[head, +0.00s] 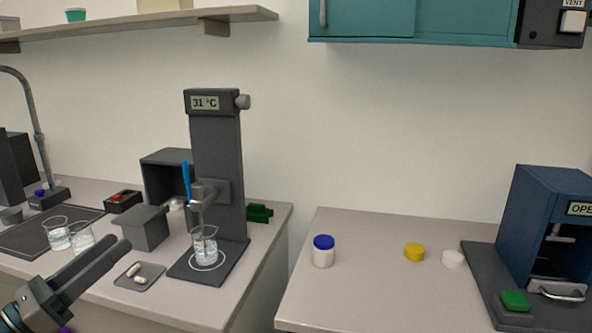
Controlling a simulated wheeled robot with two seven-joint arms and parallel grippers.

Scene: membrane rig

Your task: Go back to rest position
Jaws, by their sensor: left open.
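My left gripper (114,249) reaches in from the lower left over the front of the left bench. Its two dark fingers are apart with nothing between them. The fingertips are above and left of a small grey tray (150,282) with white pieces on it. The membrane rig (216,160) is a dark stand reading 31 °C, with a beaker of clear liquid (206,246) on its base. A blue stick (186,182) stands by its column. My right gripper is out of view.
A grey box (144,229) stands just beyond the fingertips. A gap splits the benches. The right bench holds a blue-capped jar (323,252), a yellow cap (414,252) and a blue machine (548,225).

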